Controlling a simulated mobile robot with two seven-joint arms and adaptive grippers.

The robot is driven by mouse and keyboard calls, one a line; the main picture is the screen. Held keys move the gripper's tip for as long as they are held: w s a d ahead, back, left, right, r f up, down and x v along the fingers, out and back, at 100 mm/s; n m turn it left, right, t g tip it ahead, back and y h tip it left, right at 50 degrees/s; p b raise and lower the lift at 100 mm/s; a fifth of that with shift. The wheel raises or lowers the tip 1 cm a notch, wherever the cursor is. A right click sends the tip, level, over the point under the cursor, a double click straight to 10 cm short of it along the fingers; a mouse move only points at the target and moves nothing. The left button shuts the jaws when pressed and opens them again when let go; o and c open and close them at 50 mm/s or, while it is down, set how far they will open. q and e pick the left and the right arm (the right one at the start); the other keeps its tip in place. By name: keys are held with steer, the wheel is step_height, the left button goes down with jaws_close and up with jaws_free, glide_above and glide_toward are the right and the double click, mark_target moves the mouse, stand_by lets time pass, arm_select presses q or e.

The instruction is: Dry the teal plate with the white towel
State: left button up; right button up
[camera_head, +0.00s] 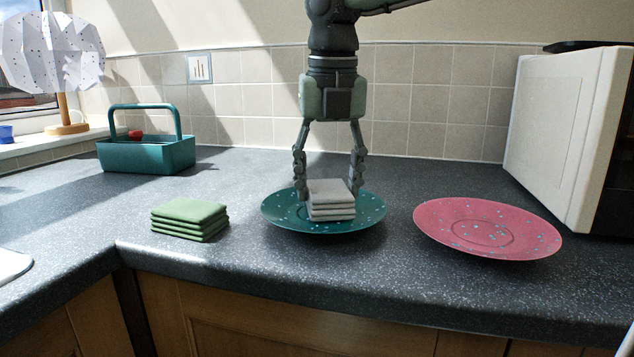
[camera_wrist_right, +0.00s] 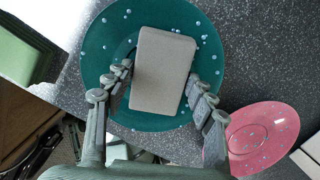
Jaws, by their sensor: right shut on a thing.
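The teal plate (camera_head: 280,213) with pale dots lies on the dark speckled counter, in the middle of the head view. The white towel (camera_head: 330,200), folded into a layered stack, sits on or just over the plate; I cannot tell if they touch. My right gripper (camera_head: 329,188) comes from above and is shut on the towel, one finger on each side. In the right wrist view the towel (camera_wrist_right: 163,70) is between the fingers of the right gripper (camera_wrist_right: 160,92), with the teal plate (camera_wrist_right: 100,62) behind it. My left gripper is not in view.
A green folded towel (camera_head: 189,220) lies left of the plate, and a pink plate (camera_head: 488,228) lies to its right. A teal basket (camera_head: 148,154) with a red thing and a lamp (camera_head: 52,60) stand at the back left. A white microwave (camera_head: 563,135) stands at the right.

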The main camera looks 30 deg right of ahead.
mark_target(324, 185)
steer(key=shift+d, duration=0.4)
steer(key=shift+s+a+b, duration=0.3)
steer(key=shift+a+b, duration=0.05)
steer(key=shift+a, duration=0.3)
steer(key=shift+s+a, duration=0.35)
steer(key=shift+a, duration=0.5)
steer(key=shift+w+d+r, duration=0.15)
steer(key=shift+w+d, duration=0.25)
steer(key=shift+w+d+p, duration=0.5)
steer(key=shift+w+d, duration=0.3)
steer(key=shift+w, duration=0.15)
steer(key=shift+r+p, duration=2.2)
steer(key=shift+r, duration=0.8)
